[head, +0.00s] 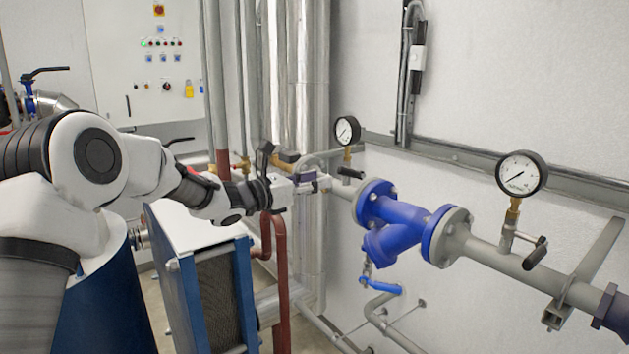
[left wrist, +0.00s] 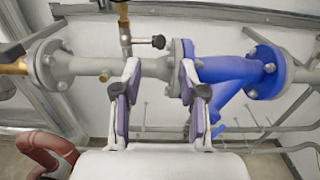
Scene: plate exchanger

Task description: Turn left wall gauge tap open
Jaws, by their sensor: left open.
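The left wall gauge (head: 347,131) is a round white dial with a black rim, mounted above the grey pipe. Its tap (head: 350,173) has a black handle pointing to the right. In the left wrist view the tap handle (left wrist: 158,41) also points right from the stem, beyond the fingertips. My left gripper (head: 322,182) is just left of the tap in the head view. In the left wrist view my left gripper (left wrist: 160,80) has its fingers spread apart, with nothing between them but the pipe behind. My right gripper is not in view.
A blue strainer (head: 395,228) sits in the pipe to the right. A second gauge (head: 521,173) with its own black-handled tap (head: 537,252) stands further right. The blue-framed plate exchanger (head: 215,290) and red-brown pipes (head: 280,280) are below my left arm.

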